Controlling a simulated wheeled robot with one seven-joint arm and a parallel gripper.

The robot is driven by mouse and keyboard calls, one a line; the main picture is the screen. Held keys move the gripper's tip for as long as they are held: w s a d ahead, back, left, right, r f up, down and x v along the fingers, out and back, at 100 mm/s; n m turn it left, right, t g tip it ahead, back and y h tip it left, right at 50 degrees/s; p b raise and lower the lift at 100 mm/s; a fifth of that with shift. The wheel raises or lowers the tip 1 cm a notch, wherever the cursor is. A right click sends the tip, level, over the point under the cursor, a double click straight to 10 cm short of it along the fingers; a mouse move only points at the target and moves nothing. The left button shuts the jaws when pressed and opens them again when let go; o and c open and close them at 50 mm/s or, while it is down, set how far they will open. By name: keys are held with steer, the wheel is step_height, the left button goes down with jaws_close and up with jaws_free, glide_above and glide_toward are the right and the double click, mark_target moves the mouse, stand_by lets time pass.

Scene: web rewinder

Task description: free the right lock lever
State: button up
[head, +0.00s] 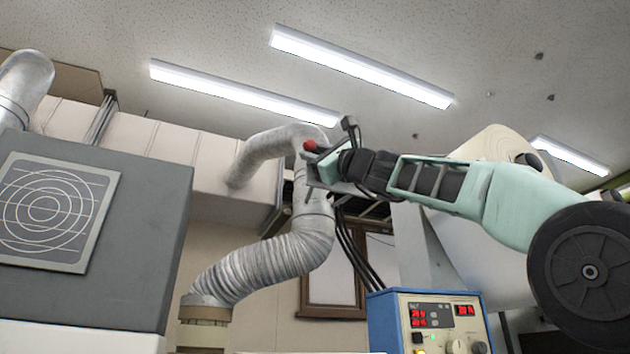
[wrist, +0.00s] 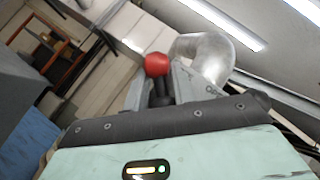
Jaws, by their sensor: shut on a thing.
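A lever with a round red knob (wrist: 157,65) and a short dark stem shows in the middle of the wrist view. The same red knob shows small in the head view (head: 310,146), at the tip of my arm. My gripper (wrist: 160,88) is shut on the lever's stem, with a finger on each side and the knob standing out past the fingertips. In the head view my gripper (head: 314,168) is at the end of my outstretched pale green arm. The lever's base and pivot are hidden, and I cannot tell its lock position.
A silver flexible duct (head: 285,256) bends close behind and beside my gripper. A grey cabinet with a round grille (head: 48,212) stands at the left. A blue control box with red displays (head: 430,318) is below. A large pale roll-like shape (head: 492,146) lies behind my arm.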

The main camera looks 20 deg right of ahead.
steer(key=shift+s+r, duration=0.1)
steer(key=o, duration=1)
steer(key=shift+c, duration=0.2)
steer(key=shift+s+d+f+b, duration=0.15)
steer(key=shift+s+f+b, duration=0.15)
steer(key=shift+f+b, duration=0.2)
steer(key=b+v, duration=1)
steer(key=v, duration=0.6)
steer(key=shift+s, duration=0.2)
steer(key=shift+o, duration=0.3)
